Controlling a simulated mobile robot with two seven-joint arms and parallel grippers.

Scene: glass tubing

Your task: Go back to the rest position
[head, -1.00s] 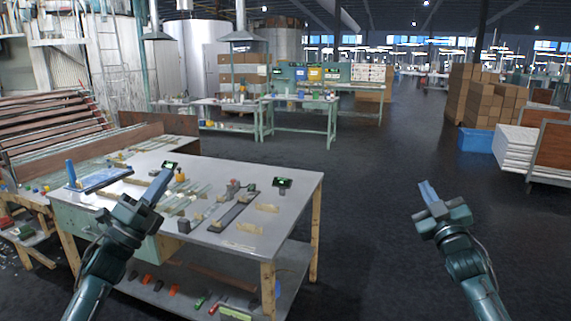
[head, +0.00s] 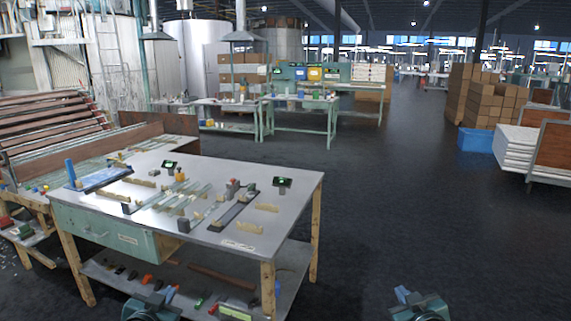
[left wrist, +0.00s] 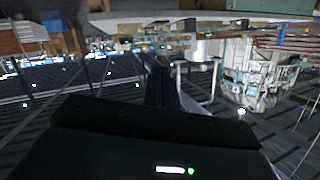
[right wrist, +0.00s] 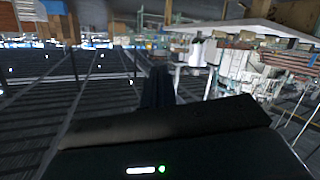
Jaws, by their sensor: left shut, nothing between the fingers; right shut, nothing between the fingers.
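My left gripper (head: 160,300) shows at the bottom edge of the head view, low in front of the worktable (head: 222,258). My right gripper (head: 405,296) shows at the bottom edge right of centre, over the dark floor and clear of the table. Both are shut and empty. In the left wrist view the closed fingers (left wrist: 160,80) point away into the room. In the right wrist view the closed fingers (right wrist: 157,88) do the same. Most of both arms is out of the head view.
The worktable holds glass tubes, wooden blocks, a blue tray (head: 100,180) and small displays (head: 282,182). Its lower shelf (head: 200,285) carries loose tools. Open dark floor (head: 400,210) lies to the right. Cartons (head: 490,100) and a blue bin (head: 475,139) stand further back.

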